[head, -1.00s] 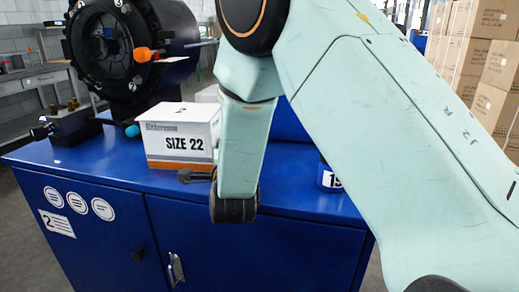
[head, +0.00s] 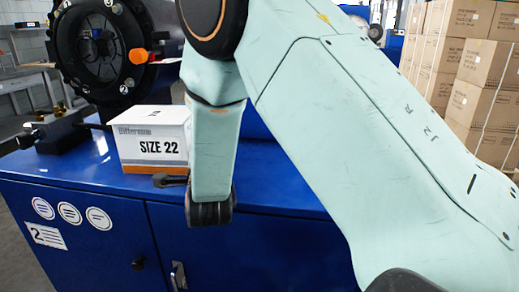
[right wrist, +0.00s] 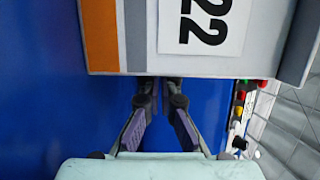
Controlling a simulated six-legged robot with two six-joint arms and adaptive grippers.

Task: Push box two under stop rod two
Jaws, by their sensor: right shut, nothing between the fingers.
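Box two (head: 152,143) is a white carton with an orange base stripe, a "2" on top and "SIZE 22" on its front. It stands upright on the blue cabinet top. A rod (head: 95,126) runs from the dark block at left to behind the box's left edge; its tip is hidden, and I cannot tell whether the box is under it. My right gripper (head: 170,181) is shut and empty, low by the box's right end. In the right wrist view its fingertips (right wrist: 159,84) meet the box's edge (right wrist: 190,62); contact is unclear. My left gripper is out of view.
The blue cabinet (head: 75,185), marked 2, carries the dark block (head: 50,133). A black crimper (head: 100,50) with an orange-tipped part (head: 138,56) stands behind the box. Stacked cartons (head: 480,110) are at the far right. My right arm covers much of the cabinet top.

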